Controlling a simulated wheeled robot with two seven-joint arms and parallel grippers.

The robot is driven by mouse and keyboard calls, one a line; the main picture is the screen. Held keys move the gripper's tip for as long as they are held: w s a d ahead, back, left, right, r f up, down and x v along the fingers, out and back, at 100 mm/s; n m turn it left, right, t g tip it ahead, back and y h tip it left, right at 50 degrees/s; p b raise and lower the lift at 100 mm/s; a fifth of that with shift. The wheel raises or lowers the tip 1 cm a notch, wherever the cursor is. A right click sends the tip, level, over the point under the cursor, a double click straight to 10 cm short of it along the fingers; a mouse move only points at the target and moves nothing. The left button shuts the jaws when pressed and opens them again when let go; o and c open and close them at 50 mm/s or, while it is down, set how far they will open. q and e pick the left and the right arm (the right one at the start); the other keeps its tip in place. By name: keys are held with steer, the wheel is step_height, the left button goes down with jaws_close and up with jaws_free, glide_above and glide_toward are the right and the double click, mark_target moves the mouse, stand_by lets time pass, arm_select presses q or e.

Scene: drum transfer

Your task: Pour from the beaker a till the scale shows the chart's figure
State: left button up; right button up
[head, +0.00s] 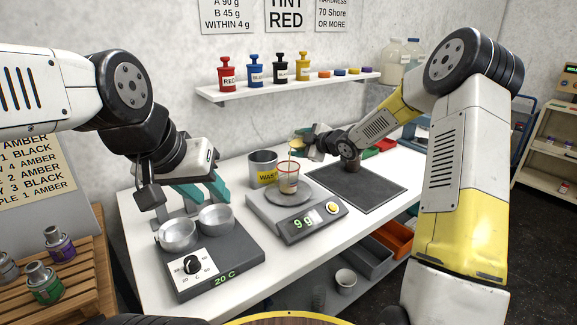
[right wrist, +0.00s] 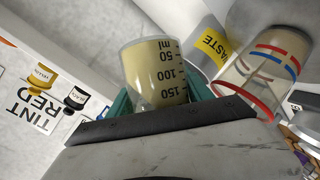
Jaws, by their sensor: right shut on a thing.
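My right gripper (head: 312,142) is shut on a clear beaker (right wrist: 155,72) of cream-yellow liquid, held tilted above and beside the cup; its markings read 50, 100 and 150 ml. The beaker's letter is not visible. A clear cup (head: 288,184) with coloured bands stands on the scale (head: 297,219); its red and blue bands show in the right wrist view (right wrist: 262,72). The scale display reads 9 g. The wall chart (head: 226,15) reads A 90 g, B 45 g, within 4 g. My left gripper (head: 205,190) is open and empty above the hot plate (head: 215,262).
A grey waste pot (head: 263,166) stands behind the scale. Two metal bowls (head: 178,234) sit on the hot plate, which reads 20 C. A dark mat (head: 355,186) lies right of the scale. Coloured bottles (head: 255,72) stand on the wall shelf (head: 290,86).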

steer(key=shift+n, duration=0.3)
stand_by(0.5)
steer(key=shift+w+d+r+n+t+p, duration=0.1)
steer(key=shift+r+n+t+p, duration=0.35)
steer(key=shift+n+t+p, duration=0.15)
stand_by(1.7)
steer(key=shift+f, duration=0.1)
stand_by(0.6)
steer(key=shift+d+f+m+g, duration=0.1)
steer(key=shift+f+m+g, duration=0.1)
steer(key=shift+m+g, duration=0.15)
steer(key=shift+f+m, duration=0.1)
steer(key=shift+m, duration=0.45)
steer(key=shift+a+g, duration=0.2)
steer(key=shift+g, duration=0.25)
steer(key=shift+m, duration=0.3)
